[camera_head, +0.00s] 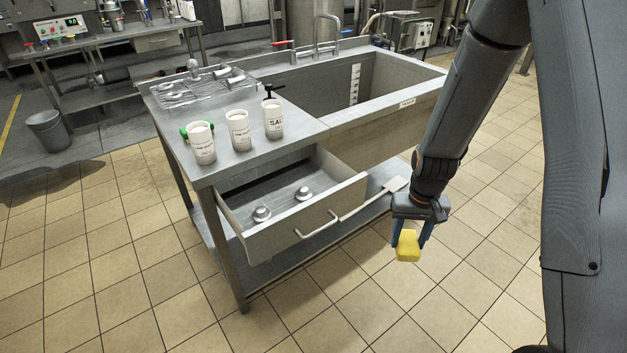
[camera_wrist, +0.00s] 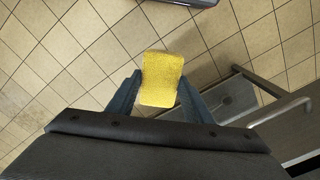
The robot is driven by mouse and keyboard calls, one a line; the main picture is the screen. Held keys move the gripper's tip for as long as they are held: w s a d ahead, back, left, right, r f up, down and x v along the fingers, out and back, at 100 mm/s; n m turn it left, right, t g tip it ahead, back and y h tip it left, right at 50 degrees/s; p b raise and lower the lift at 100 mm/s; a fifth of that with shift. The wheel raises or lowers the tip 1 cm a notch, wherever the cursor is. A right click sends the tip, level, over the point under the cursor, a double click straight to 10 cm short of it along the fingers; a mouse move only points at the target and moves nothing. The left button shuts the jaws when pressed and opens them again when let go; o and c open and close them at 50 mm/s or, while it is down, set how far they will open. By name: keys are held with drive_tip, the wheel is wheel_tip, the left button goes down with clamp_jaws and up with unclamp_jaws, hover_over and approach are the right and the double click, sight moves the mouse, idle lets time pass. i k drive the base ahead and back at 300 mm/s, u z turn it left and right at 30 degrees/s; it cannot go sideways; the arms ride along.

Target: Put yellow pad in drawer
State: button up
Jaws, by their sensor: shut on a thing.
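The yellow pad (camera_head: 407,246) is a small block held between the blue fingers of my gripper (camera_head: 409,236). It also shows in the wrist view (camera_wrist: 161,78), gripped between both fingers (camera_wrist: 160,92). My gripper points down over the tiled floor, to the right of the drawer and apart from it. The drawer (camera_head: 306,231) under the steel counter is pulled open, with its bar handle (camera_head: 316,224) on the front. Two small round metal pieces (camera_head: 262,214) (camera_head: 303,194) lie inside. The rest of the drawer floor is bare.
Three white tubs (camera_head: 238,131) stand on the counter left of a deep sink (camera_head: 352,85). A long-handled paddle (camera_head: 372,199) lies on the lower shelf beside the drawer. A grey bin (camera_head: 50,130) stands at left. The floor around my gripper is clear.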

sight(319, 182)
drive_tip(key=z, duration=1.45)
drive_tip(key=k, duration=0.65)
drive_tip(key=u, duration=1.2)
drive_tip(key=i, duration=1.2)
